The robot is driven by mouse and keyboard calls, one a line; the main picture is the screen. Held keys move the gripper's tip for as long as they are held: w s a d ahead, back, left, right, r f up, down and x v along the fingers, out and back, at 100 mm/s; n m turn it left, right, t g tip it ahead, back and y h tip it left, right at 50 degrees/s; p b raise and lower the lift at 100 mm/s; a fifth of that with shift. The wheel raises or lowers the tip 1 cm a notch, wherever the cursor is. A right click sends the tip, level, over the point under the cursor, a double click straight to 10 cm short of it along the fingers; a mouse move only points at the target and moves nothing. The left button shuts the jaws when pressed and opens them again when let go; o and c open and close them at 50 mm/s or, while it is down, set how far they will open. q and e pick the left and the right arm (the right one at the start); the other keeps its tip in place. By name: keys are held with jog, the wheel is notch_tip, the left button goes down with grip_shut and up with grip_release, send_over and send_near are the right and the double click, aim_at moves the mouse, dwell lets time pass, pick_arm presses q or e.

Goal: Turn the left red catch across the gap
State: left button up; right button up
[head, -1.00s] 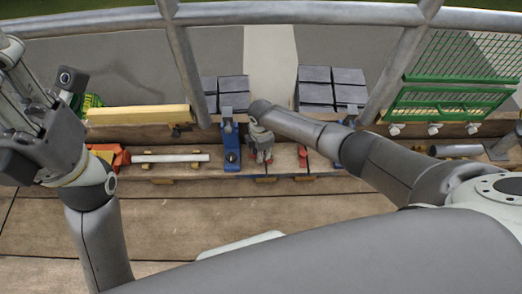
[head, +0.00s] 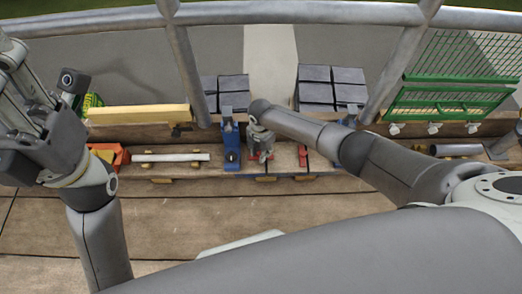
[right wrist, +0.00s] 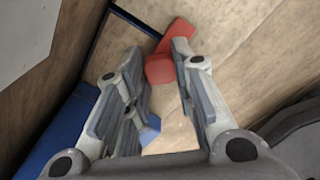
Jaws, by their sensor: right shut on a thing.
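The left red catch (head: 270,157) lies on the wooden bench beneath my right gripper (head: 261,152), partly hidden by it. In the right wrist view a red piece (right wrist: 160,70) sits between the fingertips, touching the right-hand one, and a red part (right wrist: 178,34) runs on beyond them. My right gripper is shut on this catch. A second red catch (head: 303,156) stands to the right, apart from the gripper. My left gripper (head: 18,95) is raised at the left edge, away from the catches; its fingers are partly cut off.
A blue clamp-like block (head: 231,146) stands just left of my right gripper. Dark tiles (head: 331,84) are stacked behind. A yellow beam (head: 137,114) and a pale bar (head: 170,158) lie at left. Green mesh panels (head: 450,98) stand at right, and metal rails cross the back.

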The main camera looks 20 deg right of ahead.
jog(key=shift+s, duration=0.1)
jog(key=o, duration=1.1)
jog(key=shift+c, duration=0.2)
notch_tip(320, 180, up, 12)
